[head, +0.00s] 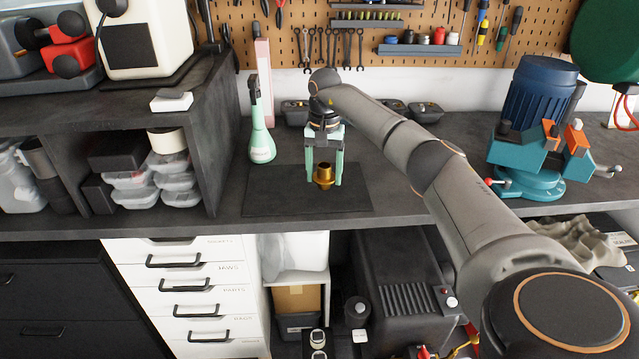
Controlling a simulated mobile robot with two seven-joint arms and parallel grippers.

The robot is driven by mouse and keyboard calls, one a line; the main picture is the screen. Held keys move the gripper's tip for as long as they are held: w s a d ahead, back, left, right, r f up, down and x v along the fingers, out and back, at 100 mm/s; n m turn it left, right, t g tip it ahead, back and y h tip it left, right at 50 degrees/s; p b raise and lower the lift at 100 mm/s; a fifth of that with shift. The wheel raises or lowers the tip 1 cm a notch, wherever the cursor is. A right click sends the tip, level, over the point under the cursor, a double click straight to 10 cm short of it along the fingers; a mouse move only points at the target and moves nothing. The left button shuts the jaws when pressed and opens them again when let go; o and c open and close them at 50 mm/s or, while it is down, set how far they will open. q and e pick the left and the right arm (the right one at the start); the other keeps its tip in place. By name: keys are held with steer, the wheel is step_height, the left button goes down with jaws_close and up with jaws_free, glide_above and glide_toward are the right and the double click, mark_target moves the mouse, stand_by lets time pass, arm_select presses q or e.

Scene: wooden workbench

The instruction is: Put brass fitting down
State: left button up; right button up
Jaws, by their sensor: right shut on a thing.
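The brass fitting (324,178) is gold-coloured and flanged, and looks upright. My right gripper (324,180) points down with its mint-green fingers on either side of the fitting, shut on it. The fitting is at or just above the dark mat (270,203) on the workbench; I cannot tell whether its base touches the mat. My left gripper is not in view.
A teal vise (530,160) is on the right of the bench. A dark shelf unit (215,130) borders the left. The bench between mat and vise is mostly clear under my right arm.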

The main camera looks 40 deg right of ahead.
mark_target(320, 187)
steer(key=shift+w+a+f, duration=0.15)
steer(key=shift+w+f, duration=0.3)
steer(key=shift+f, duration=0.1)
steer(key=shift+w+f+p, duration=0.1)
steer(key=shift+f+p, duration=0.35)
steer(key=shift+f, duration=1.35)
steer(key=o, duration=1.5)
